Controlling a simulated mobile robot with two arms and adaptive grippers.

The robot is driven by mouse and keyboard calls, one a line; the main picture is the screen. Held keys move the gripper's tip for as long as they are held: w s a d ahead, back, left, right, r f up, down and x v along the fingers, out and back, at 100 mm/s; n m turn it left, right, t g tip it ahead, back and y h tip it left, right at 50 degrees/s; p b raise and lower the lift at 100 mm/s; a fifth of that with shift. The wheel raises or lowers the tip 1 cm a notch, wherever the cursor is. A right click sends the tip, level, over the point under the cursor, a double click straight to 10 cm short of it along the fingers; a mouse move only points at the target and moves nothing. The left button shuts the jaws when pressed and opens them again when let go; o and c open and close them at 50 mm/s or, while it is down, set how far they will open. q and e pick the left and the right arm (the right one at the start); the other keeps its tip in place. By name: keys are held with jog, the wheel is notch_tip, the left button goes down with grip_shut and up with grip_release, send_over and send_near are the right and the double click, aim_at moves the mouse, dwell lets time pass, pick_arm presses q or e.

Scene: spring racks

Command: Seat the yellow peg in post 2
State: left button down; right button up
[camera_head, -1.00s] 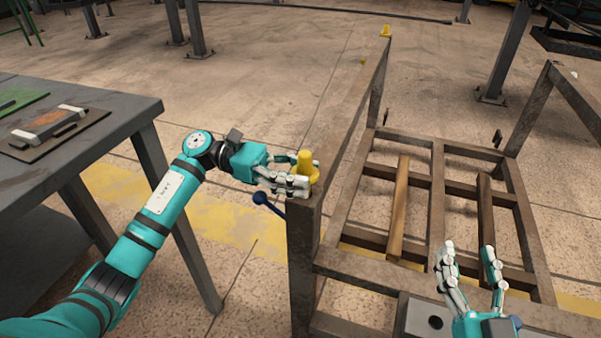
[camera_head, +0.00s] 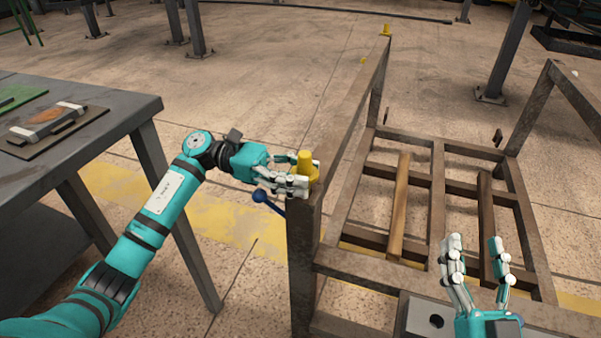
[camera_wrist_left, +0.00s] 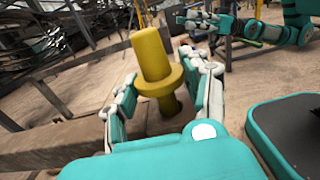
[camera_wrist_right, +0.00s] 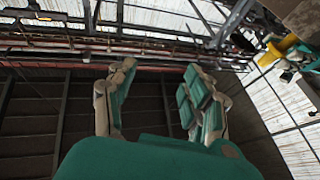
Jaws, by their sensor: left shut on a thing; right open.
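The yellow peg (camera_head: 306,163), a cylinder with a wide flange, is at the top of the near left post (camera_head: 304,250) of the brown rack. My left gripper (camera_head: 300,176) is shut on it from the left. In the left wrist view the peg (camera_wrist_left: 152,55) stands between the fingers (camera_wrist_left: 160,92), slightly tilted in the picture, with a short shaft showing below its flange. The hole in the post is hidden, and no post number is readable. My right gripper (camera_head: 477,245) is open and empty over the rack's near right part; it also shows in the right wrist view (camera_wrist_right: 157,85).
Another yellow peg (camera_head: 385,30) stands on the far left post. A small yellow thing (camera_head: 363,60) shows beyond the left top rail (camera_head: 350,100). A grey table (camera_head: 95,125) with a plate and block stands at left. Open floor (camera_head: 250,90) lies behind.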

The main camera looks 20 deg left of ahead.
jog(key=shift+s+r, duration=0.1)
jog(key=shift+r, duration=0.05)
pick_arm(q)
jog(key=shift+f+b, duration=0.45)
jog(key=shift+b, duration=0.15)
jog(key=shift+f, duration=0.1)
pick_arm(e)
jog(key=s+r+t, duration=0.2)
jog(key=r, duration=0.1)
jog(key=r+t+y, duration=0.1)
jog(key=shift+s+d+r+t, duration=0.1)
jog(key=shift+s+r+t, duration=0.2)
jog(key=shift+s+t, duration=0.1)
dwell(0.7)
pick_arm(q)
jog(key=shift+f, duration=0.1)
pick_arm(e)
jog(key=shift+s+r, duration=0.25)
jog(key=shift+s, duration=0.15)
